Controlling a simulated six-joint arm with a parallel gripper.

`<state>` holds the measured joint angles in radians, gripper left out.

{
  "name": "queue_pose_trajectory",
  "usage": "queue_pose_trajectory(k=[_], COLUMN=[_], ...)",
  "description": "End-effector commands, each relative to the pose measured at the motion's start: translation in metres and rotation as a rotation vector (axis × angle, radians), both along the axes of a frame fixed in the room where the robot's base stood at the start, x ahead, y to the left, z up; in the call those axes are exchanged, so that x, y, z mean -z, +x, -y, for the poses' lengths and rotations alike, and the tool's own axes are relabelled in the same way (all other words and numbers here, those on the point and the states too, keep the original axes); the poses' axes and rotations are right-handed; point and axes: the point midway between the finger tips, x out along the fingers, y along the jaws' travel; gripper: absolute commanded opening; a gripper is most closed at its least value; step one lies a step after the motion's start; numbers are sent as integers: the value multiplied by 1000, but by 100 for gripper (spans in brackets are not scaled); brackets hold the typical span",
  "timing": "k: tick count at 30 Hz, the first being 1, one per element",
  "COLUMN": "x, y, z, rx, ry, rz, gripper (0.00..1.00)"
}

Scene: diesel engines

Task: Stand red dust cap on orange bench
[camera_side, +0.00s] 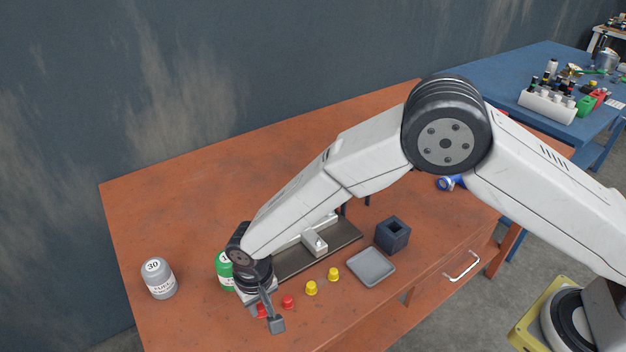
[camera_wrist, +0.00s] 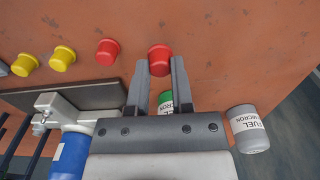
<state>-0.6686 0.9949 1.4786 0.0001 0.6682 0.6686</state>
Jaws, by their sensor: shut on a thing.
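My gripper (camera_side: 266,318) points down at the front edge of the orange bench (camera_side: 180,215). Its jaws are shut on a red dust cap (camera_wrist: 159,58), which sits between the fingertips in the wrist view. In the side view this cap (camera_side: 261,312) is partly hidden by the fingers. It is at or close to the bench top; I cannot tell whether it touches. A second red dust cap (camera_side: 288,302) stands free on the bench just right of the gripper, and also shows in the wrist view (camera_wrist: 108,52).
Two yellow caps (camera_side: 311,288) (camera_side: 333,274), a grey tray (camera_side: 371,267) and a dark square block (camera_side: 392,234) lie to the right. A green fuel filter (camera_side: 224,268) is close behind my wrist. A grey filter (camera_side: 158,278) stands left. The bench's back left is clear.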

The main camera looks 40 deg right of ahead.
Motion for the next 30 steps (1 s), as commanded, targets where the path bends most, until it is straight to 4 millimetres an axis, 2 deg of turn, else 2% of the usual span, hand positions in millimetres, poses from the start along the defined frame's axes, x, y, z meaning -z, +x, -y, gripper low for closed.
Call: queue_pose_trajectory(k=[1, 6, 20, 21, 23, 24, 30], x=[7, 21, 25, 24, 24, 24, 24], y=[-1, 0, 0, 0, 0, 0, 0], z=[1, 0, 0, 0, 0, 0, 0], rx=[0, 0, 0, 0, 0, 0, 0], ry=[-2, -1, 0, 0, 0, 0, 0], rz=[-2, -1, 0, 0, 0, 0, 0], gripper=[0, 0, 0, 41, 60, 63, 63])
